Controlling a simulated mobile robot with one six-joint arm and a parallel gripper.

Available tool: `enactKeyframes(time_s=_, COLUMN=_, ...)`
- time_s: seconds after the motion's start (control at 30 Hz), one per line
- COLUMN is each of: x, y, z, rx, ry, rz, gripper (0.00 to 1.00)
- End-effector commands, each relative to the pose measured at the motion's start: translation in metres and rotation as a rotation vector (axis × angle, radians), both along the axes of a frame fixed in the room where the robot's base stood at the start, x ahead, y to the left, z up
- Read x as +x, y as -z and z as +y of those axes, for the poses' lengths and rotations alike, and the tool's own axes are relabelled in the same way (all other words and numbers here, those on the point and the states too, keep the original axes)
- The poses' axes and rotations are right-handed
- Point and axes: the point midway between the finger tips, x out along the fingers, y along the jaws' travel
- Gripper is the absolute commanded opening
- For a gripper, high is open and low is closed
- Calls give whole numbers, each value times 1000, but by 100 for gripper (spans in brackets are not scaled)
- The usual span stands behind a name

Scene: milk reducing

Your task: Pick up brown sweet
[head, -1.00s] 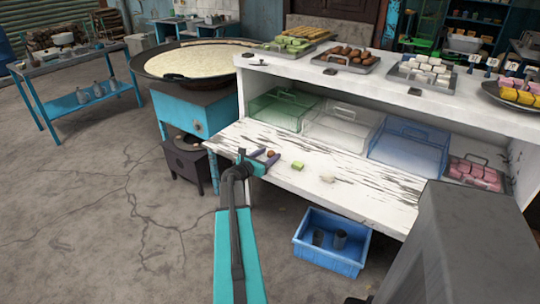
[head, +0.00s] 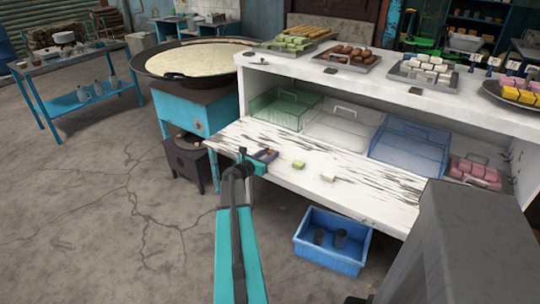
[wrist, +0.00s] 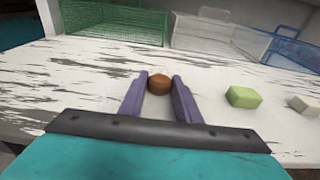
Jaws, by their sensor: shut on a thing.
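The brown sweet (wrist: 159,82) sits between the tips of my gripper's two purple fingers in the wrist view. My gripper (wrist: 160,88) is shut on it, low over the white worn counter (wrist: 70,75). In the head view my gripper (head: 269,155) is at the counter's left front part, and the sweet there is mostly hidden by the fingers. I cannot tell whether the sweet still touches the counter.
A green sweet (head: 298,164) and a white sweet (head: 327,176) lie to the right on the counter. Green (head: 283,109), clear (head: 343,128) and blue (head: 409,148) trays stand behind. Sweets on trays fill the upper shelf (head: 300,68). A blue crate (head: 331,258) is below.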

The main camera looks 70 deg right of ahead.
Motion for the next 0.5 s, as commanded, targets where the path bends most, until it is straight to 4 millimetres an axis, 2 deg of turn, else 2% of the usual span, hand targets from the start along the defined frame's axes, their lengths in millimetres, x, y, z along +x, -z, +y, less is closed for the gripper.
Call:
enactKeyframes(time_s=0.27, x=0, y=-6, z=0, rx=-1, ry=0, rz=0, gripper=9)
enactKeyframes(time_s=0.5, x=0, y=-29, z=1, rx=-2, ry=-1, rz=-2, gripper=9)
